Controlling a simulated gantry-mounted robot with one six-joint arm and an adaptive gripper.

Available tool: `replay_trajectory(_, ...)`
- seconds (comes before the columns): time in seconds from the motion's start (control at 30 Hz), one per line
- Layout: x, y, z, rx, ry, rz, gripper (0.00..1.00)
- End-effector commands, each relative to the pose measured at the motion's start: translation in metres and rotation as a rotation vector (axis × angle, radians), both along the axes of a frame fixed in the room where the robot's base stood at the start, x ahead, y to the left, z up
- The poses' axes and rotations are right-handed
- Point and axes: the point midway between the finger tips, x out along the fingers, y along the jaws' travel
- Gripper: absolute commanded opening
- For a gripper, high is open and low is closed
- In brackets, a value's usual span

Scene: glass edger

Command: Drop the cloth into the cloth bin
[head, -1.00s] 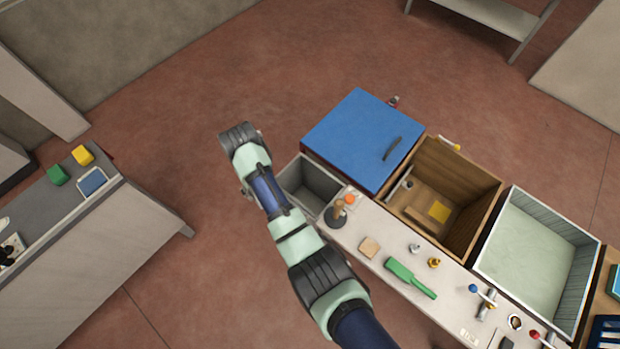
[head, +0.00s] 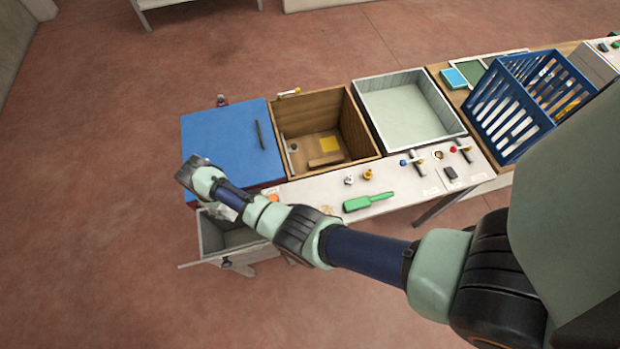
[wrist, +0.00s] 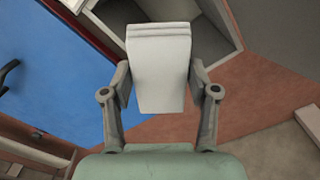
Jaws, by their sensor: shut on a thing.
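A pale grey-white folded cloth (wrist: 160,45) hangs between the two fingers of my gripper (wrist: 160,82) in the wrist view. My gripper is shut on it. In the head view my gripper (head: 228,213) is mostly hidden behind my own wrist, with only a pale bit showing. A grey open-topped box (head: 213,236), which looks like the cloth bin though no label shows, lies just below the gripper in the head view. In the wrist view the box (wrist: 222,50) is beyond the cloth, partly covered by it. The cloth appears apart from the box.
A blue-lidded box (head: 222,135) adjoins the grey box. A wooden box (head: 360,140) and a pale tray (head: 408,108) follow to the right. The white bench (head: 410,190) holds a green brush (head: 368,201) and small fittings. A blue crate (head: 500,110) stands further right.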

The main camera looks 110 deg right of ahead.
Motion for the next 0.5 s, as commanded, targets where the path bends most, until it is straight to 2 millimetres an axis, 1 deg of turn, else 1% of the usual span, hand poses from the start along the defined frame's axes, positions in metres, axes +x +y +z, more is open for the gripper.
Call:
replay_trajectory(0.03,0.0,0.0,-0.012,0.0,0.0,0.0,0.27)
replay_trajectory(0.2,0.0,0.0,-0.037,0.0,0.0,0.001,0.27)
replay_trajectory(0.3,0.0,0.0,-0.049,0.0,0.0,0.001,0.27)
replay_trajectory(0.4,0.001,0.0,-0.052,0.0,0.0,0.001,0.27)
replay_trajectory(0.5,0.001,0.0,-0.051,0.0,0.0,0.001,0.27)
